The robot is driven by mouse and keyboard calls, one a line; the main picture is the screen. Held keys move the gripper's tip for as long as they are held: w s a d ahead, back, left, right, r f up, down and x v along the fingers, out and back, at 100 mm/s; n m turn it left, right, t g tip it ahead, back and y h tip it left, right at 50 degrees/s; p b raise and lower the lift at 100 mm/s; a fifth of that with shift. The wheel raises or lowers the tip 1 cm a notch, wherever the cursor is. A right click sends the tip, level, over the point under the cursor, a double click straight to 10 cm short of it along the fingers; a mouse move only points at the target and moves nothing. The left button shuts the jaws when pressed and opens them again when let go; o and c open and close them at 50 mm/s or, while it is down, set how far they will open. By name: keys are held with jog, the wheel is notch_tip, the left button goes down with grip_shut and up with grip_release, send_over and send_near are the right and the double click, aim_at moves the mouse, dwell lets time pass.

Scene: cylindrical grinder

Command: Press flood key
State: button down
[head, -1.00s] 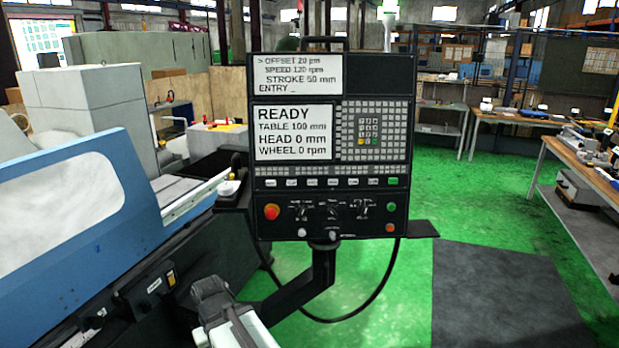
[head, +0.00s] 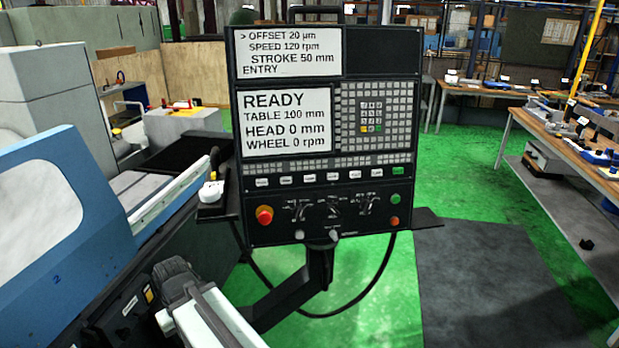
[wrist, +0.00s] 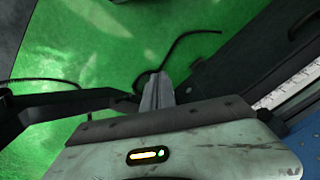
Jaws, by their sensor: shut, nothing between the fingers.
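The control panel (head: 325,222) stands upright in the middle of the head view. A row of white keys (head: 309,179), with a green key (head: 398,170) at its right end, runs below its keypad. The key labels are too small to read, so I cannot tell which is the flood key. My gripper (wrist: 157,88) shows in the wrist view, its grey fingers shut and empty over the green floor. The wrist view shows no panel keys. In the head view only part of my arm shows at the lower left, below the panel; the fingertips cannot be made out.
A red knob (head: 264,214) sits at the panel's lower left; green and orange buttons sit at its lower right. The blue grinder (head: 60,270) is at left. A black support arm (head: 285,297) and cable hang below the panel. A workbench (head: 570,150) is at right.

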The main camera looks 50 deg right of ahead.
aim_at(310, 178)
jog(key=d+r+m+t+y+p, duration=0.2)
jog(key=d+r+t+p, duration=0.1)
jog(key=d+r, duration=0.55)
jog(key=s+d+r+m+t+y+p, duration=0.1)
jog(key=d+r+t+p, duration=0.4)
jog(key=d, duration=0.7)
jog(key=d+r+m+t+y+p, duration=0.1)
jog(key=d+r+m+t+y, duration=0.1)
jog(key=d+r, duration=0.7)
jog(key=s+d+r+m+t+h+p, duration=0.1)
jog(key=s+d+r+t, duration=0.1)
jog(key=d, duration=0.4)
jog(key=s+d+r+m+t+h+p, duration=0.1)
jog(key=s+d+r+t, duration=0.2)
jog(key=s+d+r, duration=0.2)
jog(key=shift+d+r+h, duration=0.3)
jog(key=shift+d+r, duration=0.25)
jog(key=shift+d, duration=0.4)
jog(key=shift+w, duration=0.15)
jog(key=shift+w+d+f+b, duration=0.25)
jog(key=shift+w+d, duration=0.6)
jog(key=shift+w, duration=0.3)
jog(key=shift+w+d+f+b, duration=0.25)
jog(key=shift+w+d, duration=0.55)
jog(key=shift+w, duration=0.4)
jog(key=shift+w+d+f+b, duration=0.2)
jog(key=shift+w+d+f, duration=0.1)
jog(key=shift+w+d, duration=0.7)
jog(key=shift+w+a, duration=0.1)
jog(key=shift+w, duration=0.1)
